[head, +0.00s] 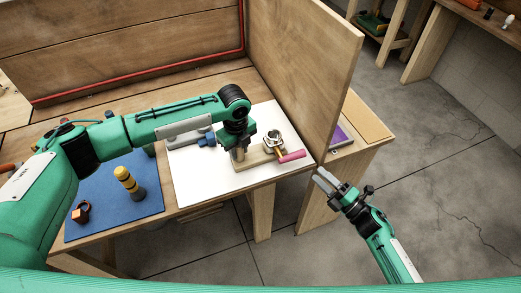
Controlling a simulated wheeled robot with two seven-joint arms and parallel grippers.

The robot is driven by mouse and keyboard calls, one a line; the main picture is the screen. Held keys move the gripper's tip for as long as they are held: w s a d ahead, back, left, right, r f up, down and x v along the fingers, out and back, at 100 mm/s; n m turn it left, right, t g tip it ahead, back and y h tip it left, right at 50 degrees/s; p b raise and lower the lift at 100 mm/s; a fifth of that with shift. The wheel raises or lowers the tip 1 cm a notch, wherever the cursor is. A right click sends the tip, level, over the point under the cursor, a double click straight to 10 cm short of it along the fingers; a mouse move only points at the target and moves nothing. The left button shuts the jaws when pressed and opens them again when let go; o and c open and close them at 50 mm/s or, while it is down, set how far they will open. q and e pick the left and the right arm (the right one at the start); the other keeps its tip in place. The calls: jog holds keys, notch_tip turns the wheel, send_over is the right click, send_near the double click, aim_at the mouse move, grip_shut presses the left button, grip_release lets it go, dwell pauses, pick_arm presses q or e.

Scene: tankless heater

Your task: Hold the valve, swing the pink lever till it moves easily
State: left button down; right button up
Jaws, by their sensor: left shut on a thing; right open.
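A metal valve (273,138) stands on a wooden block (259,160) on a white sheet (190,182) on the workbench. Its pink lever (291,156) points to the right, toward the bench's right edge. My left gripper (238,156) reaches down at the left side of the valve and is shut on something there. The wrist hides most of its fingers, and I cannot tell which part they grip. My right gripper (322,181) is open and empty, out past the front right edge of the bench, below and right of the pink lever and apart from it.
An upright wooden panel (310,75) stands just right of the valve, with a back panel (130,45) behind. A blue mat (105,215) at left holds a yellow and grey cylinder (129,183) and a small orange-brown object (81,212). Open floor lies at right.

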aim_at(297, 155)
jog(key=x, duration=1)
jog(key=shift+w+a+r, duration=0.1)
jog(key=shift+w+a, duration=0.05)
jog(key=shift+w, duration=0.1)
